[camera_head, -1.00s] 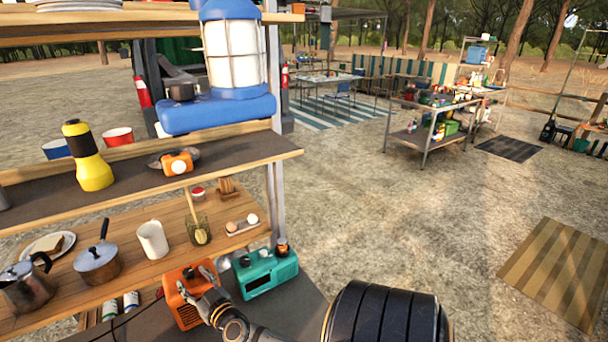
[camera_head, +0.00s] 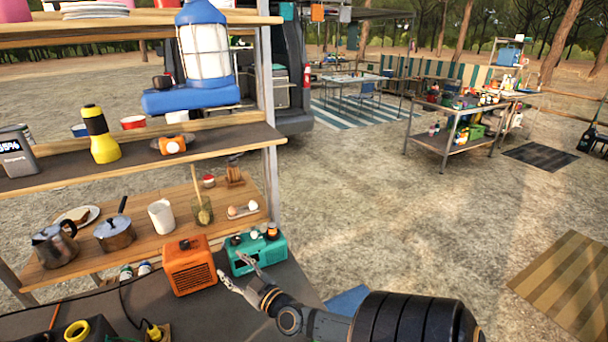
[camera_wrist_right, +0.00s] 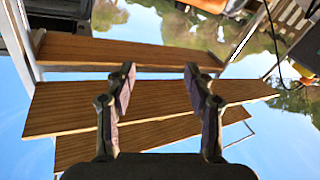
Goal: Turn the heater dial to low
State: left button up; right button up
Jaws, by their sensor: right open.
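An orange box heater (camera_head: 190,270) with a slatted front stands on the dark lower surface, with a small black dial (camera_head: 184,244) on its top. The dial's pointer and markings are too small to read. My right gripper (camera_head: 233,267) is open and empty, to the right of the heater and in front of a teal box. Its two spread fingers also show in the wrist view (camera_wrist_right: 160,80), with nothing between them. I cannot tell whether a fingertip touches either box. My left gripper is not in view.
The teal box (camera_head: 256,251) with knobs stands close to the heater's right. A wooden shelf (camera_head: 150,230) with pots and a mug is behind and above. Cables and a yellow ring (camera_head: 77,332) lie at the lower left. Open ground is to the right.

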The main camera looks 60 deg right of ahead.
jog(key=s+d+f+n+g, duration=0.1)
jog(key=d+f+n+g, duration=0.1)
jog(key=d+f, duration=0.4)
jog(key=s+d+f+n+g, duration=0.1)
jog(key=d+f+n+g, duration=0.2)
jog(key=d, duration=1.3)
notch_tip(320, 180, down, 3)
jog(key=shift+s+n+h, duration=0.3)
jog(key=shift+s+n, duration=0.1)
jog(key=shift+n, duration=0.1)
